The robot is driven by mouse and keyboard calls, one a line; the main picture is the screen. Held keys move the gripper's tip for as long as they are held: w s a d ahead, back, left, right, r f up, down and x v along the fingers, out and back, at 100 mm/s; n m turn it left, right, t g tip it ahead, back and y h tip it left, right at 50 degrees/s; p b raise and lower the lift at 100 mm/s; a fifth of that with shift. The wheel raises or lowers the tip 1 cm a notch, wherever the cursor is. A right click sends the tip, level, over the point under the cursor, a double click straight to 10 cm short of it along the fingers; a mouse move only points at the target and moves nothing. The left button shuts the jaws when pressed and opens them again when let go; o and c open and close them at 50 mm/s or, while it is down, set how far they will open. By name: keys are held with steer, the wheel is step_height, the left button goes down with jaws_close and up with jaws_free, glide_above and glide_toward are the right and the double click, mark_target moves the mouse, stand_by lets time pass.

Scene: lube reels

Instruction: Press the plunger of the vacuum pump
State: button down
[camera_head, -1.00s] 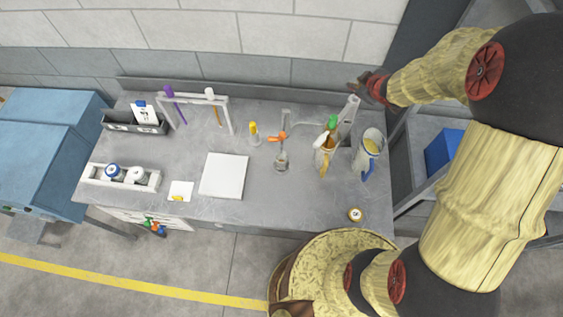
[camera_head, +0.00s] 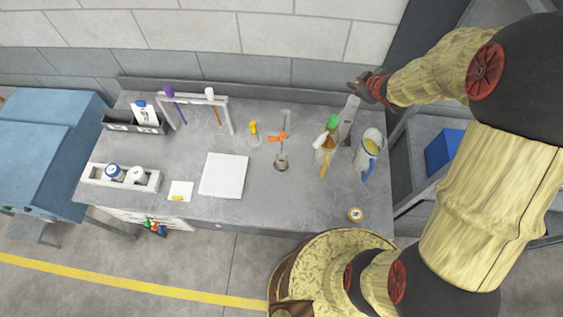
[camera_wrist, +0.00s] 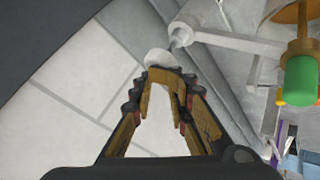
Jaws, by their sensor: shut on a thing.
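A slim grey upright device (camera_head: 348,118), which I take to be the vacuum pump, stands at the back right of the bench. My gripper (camera_head: 362,88) is just above and right of its top in the head view. In the wrist view my gripper (camera_wrist: 168,76) has its fingers drawn together at the tips. A pale round cap (camera_wrist: 158,58) shows right at the fingertips, and the fingers appear shut on it; they partly hide it. I cannot tell how far the plunger is down. A grey cylinder with a side arm (camera_wrist: 228,40) lies just beyond.
A white pad (camera_head: 223,176) lies mid-bench. The front right bench top is mostly clear.

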steer(key=shift+s+f, duration=0.2)
steer(key=shift+f, duration=0.05)
